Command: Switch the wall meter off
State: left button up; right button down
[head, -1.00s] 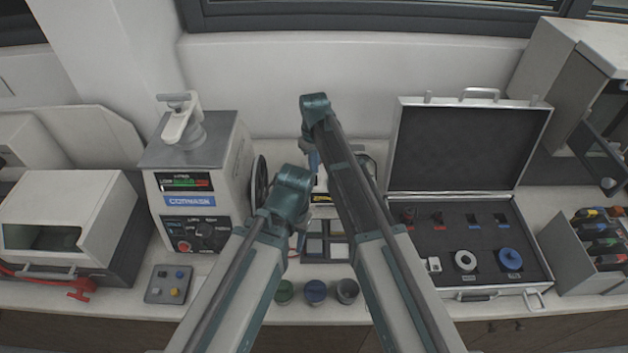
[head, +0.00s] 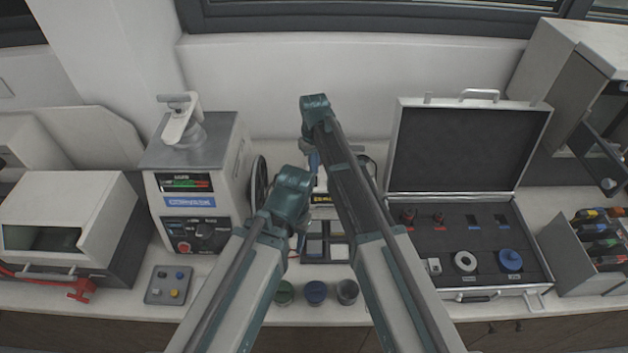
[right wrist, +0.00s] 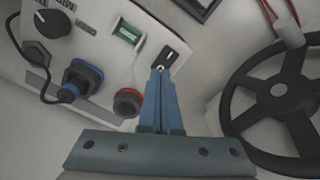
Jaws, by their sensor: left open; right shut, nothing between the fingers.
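In the right wrist view a pale meter box (right wrist: 98,45) carries a black knob (right wrist: 53,23), a small green window (right wrist: 128,33), a blue plug on a black cable (right wrist: 82,77), a red-ringed round part (right wrist: 128,102) and a dark slotted switch plate (right wrist: 171,57). My right gripper (right wrist: 161,72) is shut and empty, its blue fingertips at the lower edge of that plate. I cannot tell whether they touch it, and the switch's position is unclear. In the head view my arms hide most of this area. My left gripper (head: 296,246) is partly hidden behind its own arm.
A black handwheel (right wrist: 288,100) is close right of my right fingers. In the head view the mounting press (head: 192,150) stands left, with a button box (head: 168,285) in front. An open case (head: 470,240) lies right. Small cups (head: 316,292) stand at the front middle.

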aim_at(314, 178)
jog(key=shift+f+b, duration=0.9)
dwell(1.0)
notch_tip(314, 178, up, 7)
jog(key=p, duration=0.7)
jog(key=shift+r, duration=0.1)
jog(key=shift+s, duration=0.15)
jog(key=s+d+f+b, duration=0.2)
jog(key=s, duration=0.6)
jog(key=s+d+f+m+b, duration=0.1)
jog(key=s+d+f+b, duration=0.1)
jog(key=s, duration=0.7)
jog(key=s+d+f+m+h+b, duration=0.1)
jog(key=s+d+f+b, duration=0.1)
jog(key=s, duration=0.6)
jog(key=shift+s+f, duration=0.2)
jog(key=shift+s, duration=0.15)
